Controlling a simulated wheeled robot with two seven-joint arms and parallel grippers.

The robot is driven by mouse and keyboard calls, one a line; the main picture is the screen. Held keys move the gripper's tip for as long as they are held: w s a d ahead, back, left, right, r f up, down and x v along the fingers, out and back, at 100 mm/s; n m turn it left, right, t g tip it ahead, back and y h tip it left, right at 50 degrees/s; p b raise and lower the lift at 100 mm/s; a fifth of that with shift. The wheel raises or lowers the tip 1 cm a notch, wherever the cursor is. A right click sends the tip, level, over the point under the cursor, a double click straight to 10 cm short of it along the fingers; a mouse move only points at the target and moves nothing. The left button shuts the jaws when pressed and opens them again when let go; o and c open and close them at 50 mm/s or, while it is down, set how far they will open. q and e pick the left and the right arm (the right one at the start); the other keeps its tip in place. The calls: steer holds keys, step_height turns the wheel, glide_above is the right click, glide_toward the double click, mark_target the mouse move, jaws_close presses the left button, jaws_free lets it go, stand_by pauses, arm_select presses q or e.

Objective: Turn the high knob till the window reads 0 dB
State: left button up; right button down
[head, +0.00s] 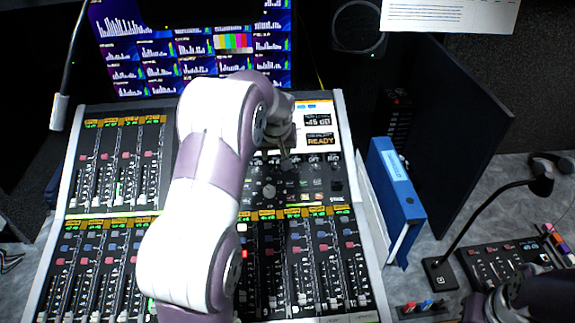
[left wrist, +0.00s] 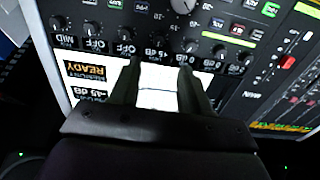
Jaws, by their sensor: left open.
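The mixing console (head: 150,214) fills the middle of the head view. My left gripper (head: 287,160) is over its upper right knob section, its fingers partly hidden by my arm. In the left wrist view the gripper (left wrist: 159,66) is open, with a finger on each side of a small knob (left wrist: 157,44) and the window (left wrist: 157,55) reading -45 dB upside down. I cannot tell whether the fingers touch the knob. Neighbouring windows read OFF and 0 dB. The console's screen (head: 318,122) also shows -45 dB, above READY. My right gripper (head: 545,294) is at the bottom right, fingers not visible.
A blue binder (head: 397,195) stands right of the console. A gooseneck microphone (head: 487,212) and a small control panel (head: 500,262) are further right.

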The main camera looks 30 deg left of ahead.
mark_target(276, 168)
arm_select(q)
steer(key=p+x, duration=0.1)
steer(key=x, duration=0.9)
steer(key=shift+w, duration=0.1)
jaws_close()
